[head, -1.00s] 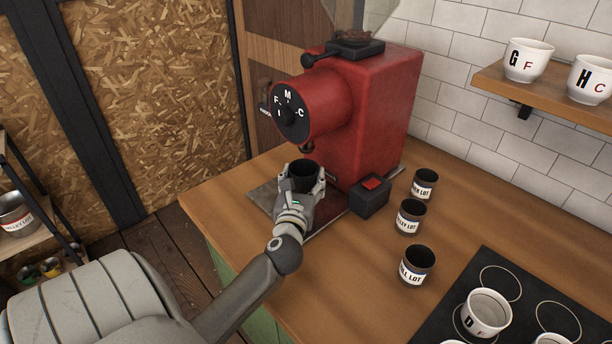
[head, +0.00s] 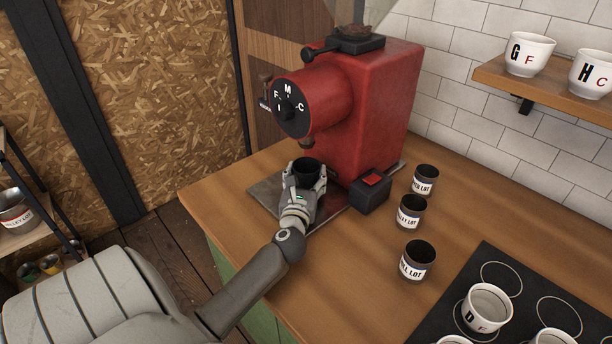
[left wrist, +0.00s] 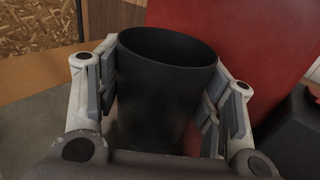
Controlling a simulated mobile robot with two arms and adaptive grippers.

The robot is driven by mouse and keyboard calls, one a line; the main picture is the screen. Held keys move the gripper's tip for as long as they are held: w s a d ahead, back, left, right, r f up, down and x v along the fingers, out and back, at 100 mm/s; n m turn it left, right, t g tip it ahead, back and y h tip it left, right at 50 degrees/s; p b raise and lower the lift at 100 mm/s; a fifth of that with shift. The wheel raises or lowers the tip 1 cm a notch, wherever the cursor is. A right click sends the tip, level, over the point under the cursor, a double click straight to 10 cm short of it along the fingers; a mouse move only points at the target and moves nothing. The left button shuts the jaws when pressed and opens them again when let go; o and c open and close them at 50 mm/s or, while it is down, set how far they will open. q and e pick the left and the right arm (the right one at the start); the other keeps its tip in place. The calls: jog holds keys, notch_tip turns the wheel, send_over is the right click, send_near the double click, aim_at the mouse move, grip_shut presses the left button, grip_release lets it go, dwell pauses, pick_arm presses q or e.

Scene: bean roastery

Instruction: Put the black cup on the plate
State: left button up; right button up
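The black cup (head: 307,174) is upright between the fingers of my left gripper (head: 304,187), under the spout of the red grinder. The grey metal plate (head: 265,194) lies on the counter under the gripper and cup. Whether the cup's base touches the plate is hidden by the hand. My right gripper is not in view.
The red grinder (head: 385,110) stands close behind the cup, with a dark switch box (head: 369,196) to the right. Dark labelled cups (head: 411,212) stand in a row further right. A black hob (head: 520,285) holds white cups. The counter's front left is clear.

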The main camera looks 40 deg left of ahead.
pick_arm(q)
jog(key=o, duration=0.4)
jog(key=shift+r, duration=0.1)
jog(key=b+v, duration=0.1)
jog(key=v, duration=1)
jog(key=shift+s+d, duration=0.3)
jog(key=shift+s, duration=0.15)
